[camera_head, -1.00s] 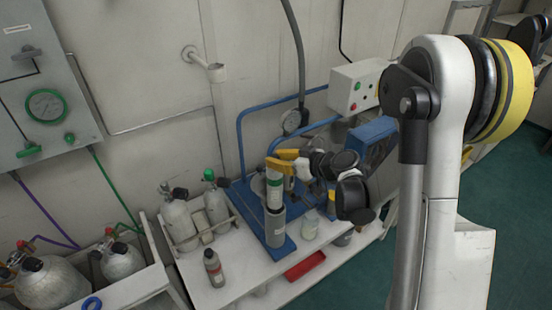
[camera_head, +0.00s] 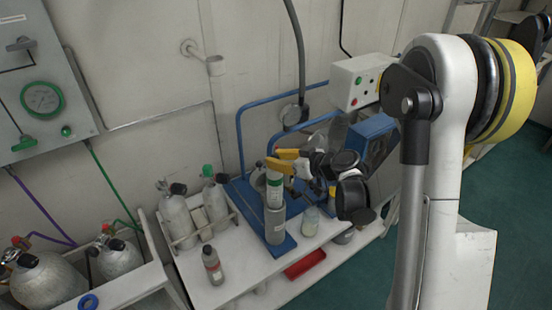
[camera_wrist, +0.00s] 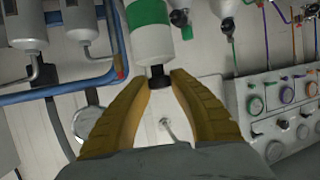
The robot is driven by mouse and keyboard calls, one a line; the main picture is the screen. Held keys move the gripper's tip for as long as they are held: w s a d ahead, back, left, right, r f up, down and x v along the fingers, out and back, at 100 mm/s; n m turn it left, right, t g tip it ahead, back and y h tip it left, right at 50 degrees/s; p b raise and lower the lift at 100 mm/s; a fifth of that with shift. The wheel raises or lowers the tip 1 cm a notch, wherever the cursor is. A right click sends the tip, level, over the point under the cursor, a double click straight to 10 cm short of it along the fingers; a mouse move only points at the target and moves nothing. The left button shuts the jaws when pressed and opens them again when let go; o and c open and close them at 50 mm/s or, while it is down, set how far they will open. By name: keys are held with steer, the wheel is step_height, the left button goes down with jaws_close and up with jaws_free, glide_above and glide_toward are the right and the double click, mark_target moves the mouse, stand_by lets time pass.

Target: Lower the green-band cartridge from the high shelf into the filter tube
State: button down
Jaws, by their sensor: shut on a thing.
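The white cartridge with a green band (camera_head: 275,190) stands upright over the grey filter tube (camera_head: 275,226) in the head view. Its lower end meets the tube's mouth; how far it sits inside is hard to tell. My gripper (camera_head: 270,158), with yellow fingers, is shut on the cartridge's top end. In the wrist view, my gripper (camera_wrist: 163,76) has its fingertips around the dark knob of the cartridge (camera_wrist: 151,38). The tube is not clearly visible there.
The tube stands on a blue base (camera_head: 286,249) on a white bench. Grey cylinders (camera_head: 178,219) in a rack and a small bottle (camera_head: 212,265) stand to the left. A jar (camera_head: 310,221) stands right of the tube, and a red tray (camera_head: 304,264) lies in front.

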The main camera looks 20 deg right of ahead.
mark_target(281, 176)
steer(key=shift+f+b, duration=3)
steer(key=shift+f, duration=0.45)
